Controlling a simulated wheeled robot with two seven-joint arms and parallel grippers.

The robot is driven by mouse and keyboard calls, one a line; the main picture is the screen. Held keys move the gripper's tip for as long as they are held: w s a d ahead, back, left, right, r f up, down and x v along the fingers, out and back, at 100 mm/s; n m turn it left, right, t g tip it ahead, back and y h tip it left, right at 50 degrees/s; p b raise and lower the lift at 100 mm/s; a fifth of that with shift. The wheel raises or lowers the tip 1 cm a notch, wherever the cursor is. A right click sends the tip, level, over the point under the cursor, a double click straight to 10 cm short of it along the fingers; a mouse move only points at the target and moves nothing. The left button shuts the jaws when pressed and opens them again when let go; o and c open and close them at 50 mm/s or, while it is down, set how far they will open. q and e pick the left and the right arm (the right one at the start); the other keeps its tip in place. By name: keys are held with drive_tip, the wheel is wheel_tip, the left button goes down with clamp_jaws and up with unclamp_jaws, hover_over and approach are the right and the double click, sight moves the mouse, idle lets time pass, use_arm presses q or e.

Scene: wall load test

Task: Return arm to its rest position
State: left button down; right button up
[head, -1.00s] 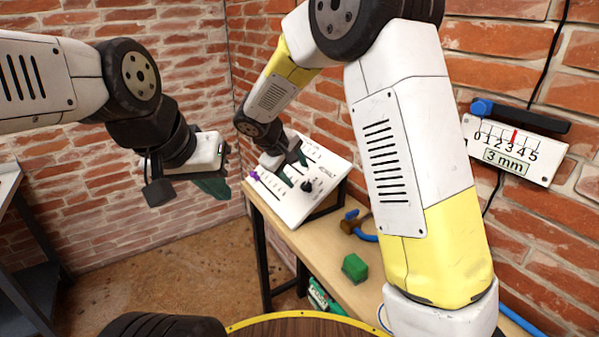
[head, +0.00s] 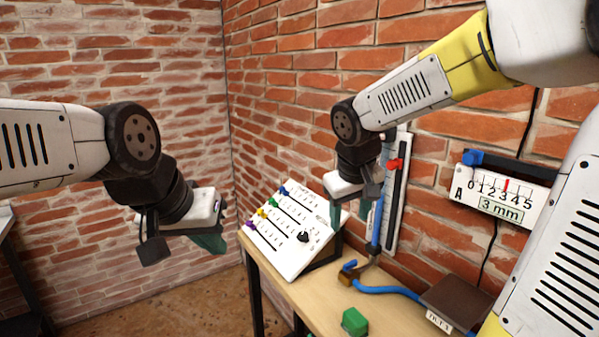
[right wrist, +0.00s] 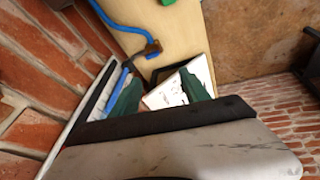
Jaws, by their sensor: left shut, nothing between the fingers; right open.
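My right gripper (head: 348,215) hangs fingers down between the slanted white panel and the wall scale in the head view. It is open and empty; its two green fingers stand apart in the right wrist view (right wrist: 160,95). My left gripper (head: 208,238) is shut and empty in front of the brick wall at left, its green fingers partly hidden. The white panel (head: 290,255) has several coloured sliders and a black knob (head: 303,237); it also shows between my right fingers in the right wrist view (right wrist: 168,95), with no contact visible.
A wooden bench (head: 300,303) carries a green block (head: 354,321), a blue hose (head: 390,289) with a brown fitting, and a dark labelled box (head: 457,298). A wall scale (head: 394,205) has a red slider. A gauge (head: 500,190) reads 3 mm. Brick walls stand close behind.

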drive_tip(key=s+d+r+m+t+y, duration=0.1)
drive_tip(key=s+m, duration=0.1)
drive_tip(key=s, duration=0.5)
drive_tip(key=s+d+r+m+y, duration=0.1)
drive_tip(key=s+d+r, duration=0.1)
drive_tip(key=s, duration=0.5)
drive_tip(key=shift+s+d+m+t+y, duration=0.15)
drive_tip(key=shift+s+m+t+y, duration=0.15)
drive_tip(key=shift+m+t+y, duration=0.1)
